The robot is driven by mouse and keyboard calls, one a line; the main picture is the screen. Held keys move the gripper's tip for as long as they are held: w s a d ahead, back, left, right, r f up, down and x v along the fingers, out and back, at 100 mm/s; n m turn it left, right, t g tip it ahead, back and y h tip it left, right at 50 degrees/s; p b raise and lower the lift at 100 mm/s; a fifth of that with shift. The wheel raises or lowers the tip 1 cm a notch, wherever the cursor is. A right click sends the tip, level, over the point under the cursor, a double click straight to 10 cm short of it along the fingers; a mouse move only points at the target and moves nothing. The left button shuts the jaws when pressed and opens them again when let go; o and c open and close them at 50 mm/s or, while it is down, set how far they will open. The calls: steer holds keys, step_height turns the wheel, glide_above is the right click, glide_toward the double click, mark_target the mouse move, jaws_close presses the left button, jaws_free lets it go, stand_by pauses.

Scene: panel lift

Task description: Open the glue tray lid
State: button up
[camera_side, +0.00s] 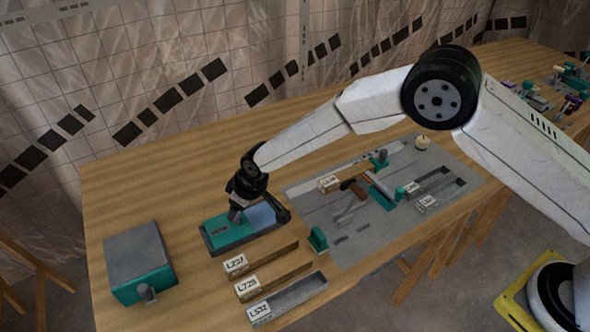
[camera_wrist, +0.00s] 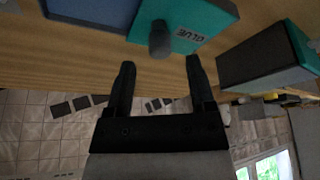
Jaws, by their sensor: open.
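The glue tray (camera_side: 212,248) is a low dark tray on the wooden table at left of centre. Its teal lid (camera_side: 228,231), marked GLUE, covers the left part, and a pale blue surface (camera_side: 262,215) shows in the right part. In the wrist view the teal lid (camera_wrist: 208,18) carries a grey upright knob (camera_wrist: 160,40), with the blue surface (camera_wrist: 95,8) beside it. My gripper (camera_side: 240,205) is over the tray, close to the knob. In the wrist view my gripper (camera_wrist: 160,62) has its fingers apart, with the knob in line with the gap; contact cannot be told.
Labelled wooden strips (camera_side: 262,258) and a grey slotted holder (camera_side: 290,298) lie in front. A grey mat (camera_side: 345,235) with tools lies to the right. The table behind the tray is clear.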

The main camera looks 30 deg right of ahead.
steer(key=shift+v, duration=1.55)
steer(key=s+d+r+m+h, duration=0.15)
steer(key=s+d+r, duration=0.25)
steer(key=d, duration=0.5)
steer(key=s+d+r+m, duration=0.2)
steer(key=s+d+r, duration=0.15)
steer(key=d, duration=0.55)
steer(key=s+d+r+m, duration=0.1)
steer(key=s+d, duration=0.5)
steer(key=s, duration=0.2)
steer(key=s+d+r+m+g+h, duration=0.1)
steer(key=s+d+m, duration=0.1)
steer(key=s+d, duration=0.4)
steer(key=s, duration=0.3)
steer(key=shift+d+r, duration=0.15)
steer(key=shift+r, duration=0.05)
